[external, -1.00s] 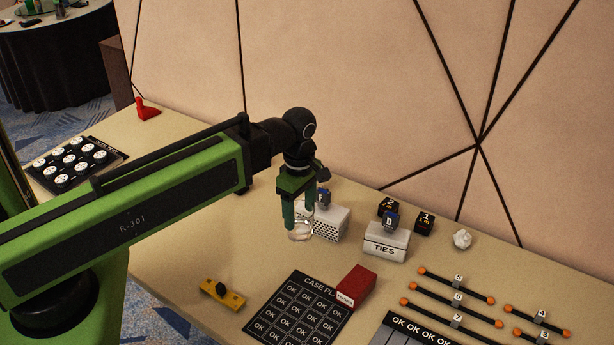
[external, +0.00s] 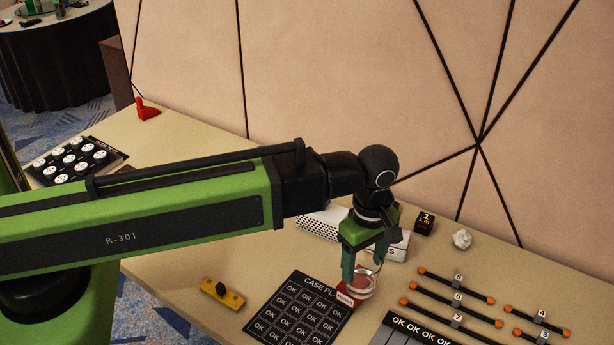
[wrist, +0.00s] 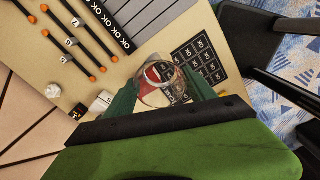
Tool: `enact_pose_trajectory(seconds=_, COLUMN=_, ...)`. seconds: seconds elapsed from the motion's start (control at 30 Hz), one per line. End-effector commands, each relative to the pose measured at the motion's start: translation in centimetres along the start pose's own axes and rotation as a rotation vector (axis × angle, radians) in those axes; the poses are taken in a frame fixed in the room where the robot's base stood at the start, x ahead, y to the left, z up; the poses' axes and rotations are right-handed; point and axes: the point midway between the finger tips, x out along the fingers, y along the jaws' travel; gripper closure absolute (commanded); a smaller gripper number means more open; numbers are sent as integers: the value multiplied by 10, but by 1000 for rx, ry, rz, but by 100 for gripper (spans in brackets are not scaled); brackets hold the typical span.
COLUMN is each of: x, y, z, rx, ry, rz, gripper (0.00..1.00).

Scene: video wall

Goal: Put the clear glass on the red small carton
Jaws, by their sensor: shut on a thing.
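My gripper (external: 362,274) is shut on the clear glass (external: 362,283), which is see-through and upright between the two green fingers. The red small carton (external: 345,297) lies on the table directly under or just behind the glass in the external view, and is partly hidden by it. In the wrist view the glass (wrist: 160,84) sits between the fingers, with the red of the carton (wrist: 149,75) showing through and beside it. I cannot tell whether the glass touches the carton's top.
The black case mat (external: 297,308) with OK squares lies left of the carton. Several black rods with orange ends (external: 456,287) lie to the right. A white perforated box (external: 318,222) and the ties box (external: 396,246) stand behind, partly hidden by my arm. A yellow tool (external: 222,294) lies front left.

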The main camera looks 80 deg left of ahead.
Motion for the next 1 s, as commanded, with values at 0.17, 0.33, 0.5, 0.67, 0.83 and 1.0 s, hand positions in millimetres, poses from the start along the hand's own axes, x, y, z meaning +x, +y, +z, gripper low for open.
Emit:
enact_pose_trajectory(seconds=0.17, x=28, y=24, z=-27, rx=-4, ry=0, rz=0, gripper=100)
enact_pose_trajectory(seconds=0.33, x=53, y=49, z=-58, rx=-5, ry=0, rz=0, gripper=100)
enact_pose_trajectory(seconds=0.5, x=67, y=67, z=-80, rx=-3, ry=0, rz=0, gripper=100)
enact_pose_trajectory(seconds=0.67, x=67, y=70, z=-86, rx=-1, ry=0, rz=0, gripper=100)
enact_pose_trajectory(seconds=0.83, x=79, y=69, z=-86, rx=-1, ry=0, rz=0, gripper=100)
enact_pose_trajectory(seconds=1.0, x=108, y=69, z=-86, rx=-1, ry=0, rz=0, gripper=100)
